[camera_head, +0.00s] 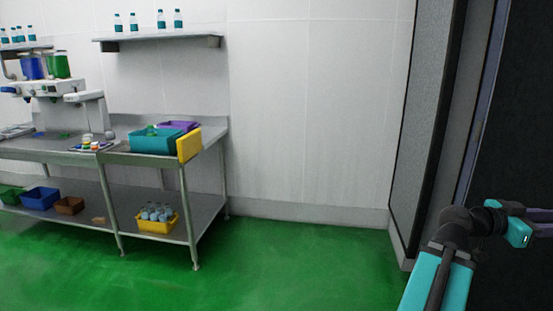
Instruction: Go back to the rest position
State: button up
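My arm rises from the bottom right with teal and black links, bent at a dark joint. My gripper (541,221) is at the right edge, pointing right, partly cut off by the frame. Its fingertips are out of the picture, so I cannot tell whether it is open or holds anything. It is far from the steel table (110,157) on the left, with a dark doorway area behind it.
The table bears a teal crate (153,144), a purple crate (178,125), a yellow board (189,145) and a dispenser machine (62,108). A yellow crate of bottles (157,227) is on the lower shelf. Green floor is clear at centre. A grey door panel (427,110) stands right.

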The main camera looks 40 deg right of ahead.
jog(key=w+a+f+n+t+p, duration=0.1)
jog(key=w+f+n+t, duration=0.1)
jog(key=w+f, duration=0.5)
jog(key=w+a+f+n+t+h, duration=0.1)
jog(key=w+f+n+t, duration=0.25)
jog(key=w, duration=0.85)
jog(key=w+a+f+n+t+p, duration=0.1)
jog(key=w+a+f+t, duration=0.1)
jog(key=w+f, duration=0.55)
jog(key=w+a+f+n+t+y+p, duration=0.1)
jog(key=w+a+f+n+t+y, duration=0.4)
jog(key=w+a+f, duration=1.25)
jog(key=a+f+n+g+y+p, duration=0.2)
jog(key=a+f+n, duration=0.4)
jog(key=a+f, duration=1.55)
jog(key=s+a+f+n+g+y, duration=0.1)
jog(key=s+a+f, duration=0.3)
jog(key=a, duration=0.4)
jog(key=s+a+f+n+g+y, duration=0.2)
jog(key=s+a+f+n+y, duration=0.2)
jog(key=s+a, duration=0.3)
jog(key=s+a+f+n+g+y, duration=0.1)
jog(key=s+a+f+n+y, duration=0.1)
jog(key=s+a, duration=0.4)
notch_tip(320, 180, down, 3)
jog(key=a+n, duration=0.1)
jog(key=a, duration=0.2)
jog(key=shift+s+y, duration=0.2)
jog(key=shift+y, duration=0.2)
